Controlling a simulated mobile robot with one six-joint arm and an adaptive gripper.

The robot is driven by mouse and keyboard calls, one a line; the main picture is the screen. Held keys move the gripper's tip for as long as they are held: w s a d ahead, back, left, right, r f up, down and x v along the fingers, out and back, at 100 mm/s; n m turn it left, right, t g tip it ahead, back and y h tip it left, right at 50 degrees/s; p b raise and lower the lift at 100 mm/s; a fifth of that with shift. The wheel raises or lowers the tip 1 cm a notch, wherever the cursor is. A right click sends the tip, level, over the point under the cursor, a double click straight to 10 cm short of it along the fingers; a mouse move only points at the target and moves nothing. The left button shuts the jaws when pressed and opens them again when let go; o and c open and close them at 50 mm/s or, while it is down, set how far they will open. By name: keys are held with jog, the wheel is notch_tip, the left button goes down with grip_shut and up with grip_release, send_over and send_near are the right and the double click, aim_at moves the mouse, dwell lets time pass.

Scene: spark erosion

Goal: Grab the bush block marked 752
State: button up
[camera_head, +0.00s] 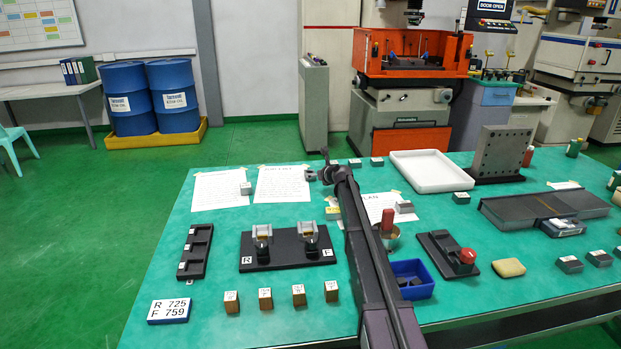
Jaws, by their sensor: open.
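Several brown blocks with pale marked tops stand in a row at the front of the green table: one at the left (232,302), two in the middle (265,298) (299,295) and one at the right (331,291). The markings are too small to read, so I cannot tell which block is 752. My gripper (318,174) is small in view at the far end of my arm, over the back of the table, open and apart from the brown blocks.
A sign reading R 725, F 759 (169,311) lies front left. A black fixture (288,263) marked R and F, a black slotted tray (188,268), a blue bin (424,290) and a white tray (430,184) stand around. My arm crosses the middle of the table.

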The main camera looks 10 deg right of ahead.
aim_at(308, 172)
jog(key=shift+b+x, duration=1)
jog(key=shift+x, duration=1.6)
jog(key=shift+w+d, duration=0.1)
jog(key=shift+d, duration=0.05)
jog(key=c, duration=1.4)
